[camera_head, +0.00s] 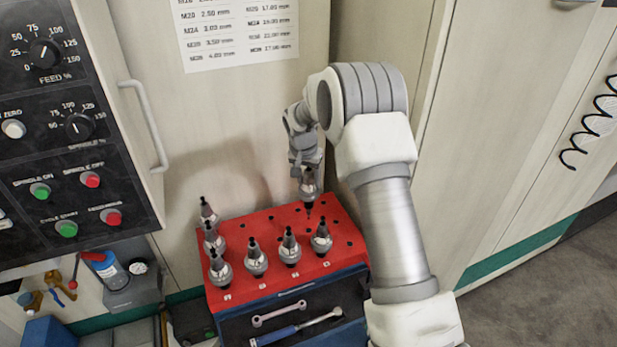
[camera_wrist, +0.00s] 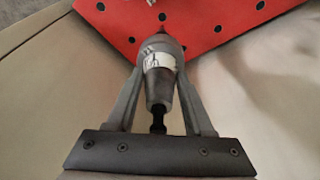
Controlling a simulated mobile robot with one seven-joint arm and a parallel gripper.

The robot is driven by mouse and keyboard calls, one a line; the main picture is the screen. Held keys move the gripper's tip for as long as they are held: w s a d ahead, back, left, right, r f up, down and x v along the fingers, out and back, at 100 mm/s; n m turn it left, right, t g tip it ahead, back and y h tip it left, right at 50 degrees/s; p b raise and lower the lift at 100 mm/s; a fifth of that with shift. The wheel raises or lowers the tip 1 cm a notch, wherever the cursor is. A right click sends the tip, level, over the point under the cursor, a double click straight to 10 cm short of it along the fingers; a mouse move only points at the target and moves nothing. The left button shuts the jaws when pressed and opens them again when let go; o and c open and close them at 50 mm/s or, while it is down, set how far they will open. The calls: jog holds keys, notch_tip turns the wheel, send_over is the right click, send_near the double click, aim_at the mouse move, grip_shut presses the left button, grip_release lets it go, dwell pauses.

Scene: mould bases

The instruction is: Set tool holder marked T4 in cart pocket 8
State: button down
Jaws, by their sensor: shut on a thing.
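My gripper (camera_head: 306,172) is shut on a grey metal tool holder (camera_head: 310,187), its narrow end pointing down over the back part of the red cart top (camera_head: 338,262). In the wrist view my gripper (camera_wrist: 160,62) has a finger on each side of the held tool holder (camera_wrist: 159,90). A white label with dark marks shows on it, too unclear to read. The holder's lower end looks close to the red surface; I cannot tell whether it touches or enters a pocket. Pocket numbers are not readable.
Several tool holders stand upright on the cart, including one at front left (camera_head: 220,272) and one at front right (camera_head: 321,240). Empty holes show at the back and right. A wrench (camera_head: 280,314) lies below the front edge. A control panel (camera_head: 70,130) stands at left.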

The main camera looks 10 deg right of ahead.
aim_at(309, 193)
jog(key=shift+f+b, duration=0.7)
jog(key=shift+f, duration=1)
jog(key=shift+f+b, duration=0.6)
jog(key=shift+w, duration=0.1)
jog(key=shift+r, duration=0.1)
jog(key=shift+b, duration=0.6)
jog(key=shift+f, duration=0.3)
jog(key=shift+f+b, duration=0.25)
jog(key=shift+b, duration=0.2)
